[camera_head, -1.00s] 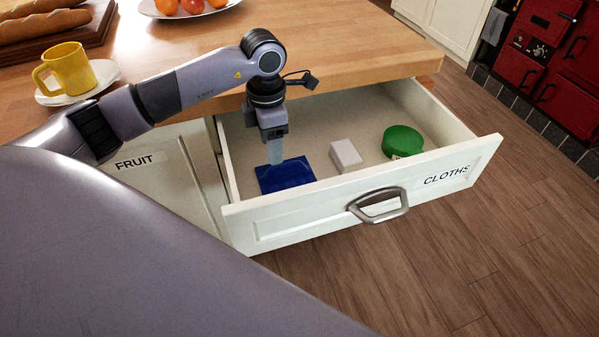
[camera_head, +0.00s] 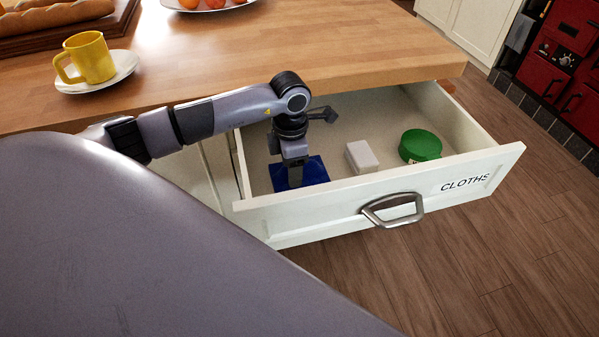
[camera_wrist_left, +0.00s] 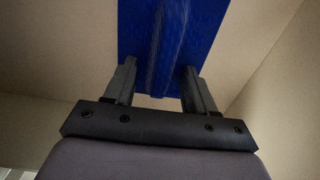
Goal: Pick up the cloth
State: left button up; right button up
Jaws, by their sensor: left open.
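The blue cloth (camera_head: 314,170) lies flat on the floor of the open drawer (camera_head: 330,201), at its left end. My left gripper (camera_head: 295,180) points down into the drawer over the cloth and hides part of it. In the left wrist view the two fingers (camera_wrist_left: 160,82) are apart, on either side of a raised fold of the cloth (camera_wrist_left: 172,40). The fingers are open, and I cannot tell whether they touch the fold. My right gripper is not in view.
A white block (camera_head: 362,157) and a round green container (camera_head: 420,146) are in the same drawer, right of the cloth. The wooden worktop (camera_head: 370,50) overhangs the drawer's back. A yellow mug (camera_head: 91,58) stands on a white saucer (camera_head: 123,66) there.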

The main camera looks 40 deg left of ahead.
pick_arm(q)
grip_shut()
notch_tip(320, 180, up, 20)
dwell(0.5)
jog(key=c, duration=0.9)
grip_release()
jog(key=shift+c, duration=0.2)
jog(key=shift+d, duration=0.1)
